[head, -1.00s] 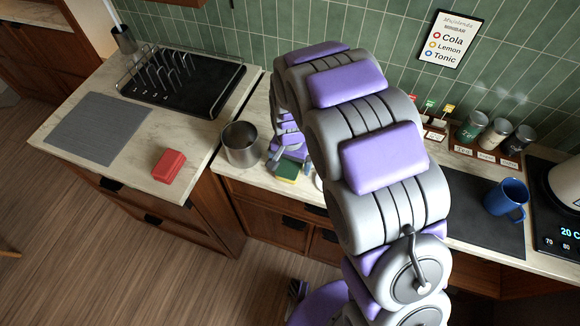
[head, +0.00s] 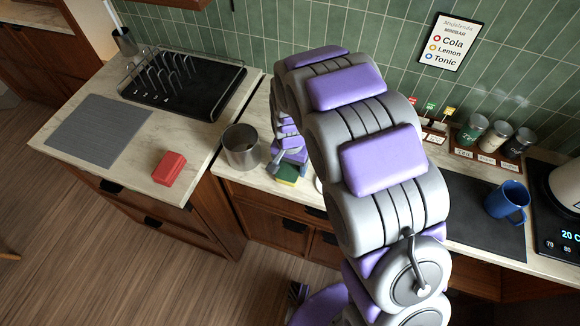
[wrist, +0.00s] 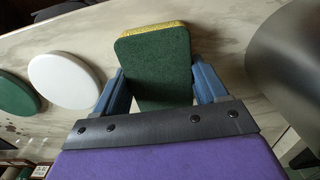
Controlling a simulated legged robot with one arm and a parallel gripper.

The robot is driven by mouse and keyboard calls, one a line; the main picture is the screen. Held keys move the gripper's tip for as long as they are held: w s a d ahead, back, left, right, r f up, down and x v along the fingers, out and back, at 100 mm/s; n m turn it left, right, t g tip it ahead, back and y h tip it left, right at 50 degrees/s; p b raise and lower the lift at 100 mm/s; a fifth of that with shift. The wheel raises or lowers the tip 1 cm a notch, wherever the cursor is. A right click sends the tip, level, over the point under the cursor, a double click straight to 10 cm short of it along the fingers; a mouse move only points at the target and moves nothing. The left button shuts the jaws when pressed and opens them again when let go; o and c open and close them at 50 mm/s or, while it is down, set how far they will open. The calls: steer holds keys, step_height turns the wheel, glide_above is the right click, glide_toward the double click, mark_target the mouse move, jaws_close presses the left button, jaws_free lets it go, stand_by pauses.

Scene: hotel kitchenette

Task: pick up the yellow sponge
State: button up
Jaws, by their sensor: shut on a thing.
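The yellow sponge (head: 287,174) has a dark green scouring side and lies at the counter's front edge in the head view. In the wrist view the sponge (wrist: 155,68) shows its green face toward the camera, with a thin yellow strip along the far edge. My gripper (wrist: 158,84) is shut on the sponge, one blue finger at each side of it. In the head view my gripper (head: 283,164) is small and partly hidden by my arm. I cannot tell whether the sponge is clear of the counter.
A metal canister (head: 241,148) stands close left of the sponge; it fills the right of the wrist view (wrist: 290,60). A white disc (wrist: 63,80) and a green disc (wrist: 15,95) lie on the other side. A red block (head: 169,166) and dish rack (head: 185,85) are further left.

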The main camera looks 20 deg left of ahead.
mark_target(290, 166)
steer(key=shift+r+p, duration=0.55)
steer(key=shift+r, duration=1.3)
steer(key=s+d, duration=0.3)
steer(key=s, duration=0.1)
steer(key=s+d+r+p, duration=0.1)
steer(key=s+d, duration=0.2)
steer(key=s, duration=0.1)
steer(key=s+d+p, duration=0.1)
steer(key=s+d, duration=0.2)
steer(key=s, duration=0.2)
steer(key=shift+d+r, duration=0.1)
steer(key=shift+r, duration=0.05)
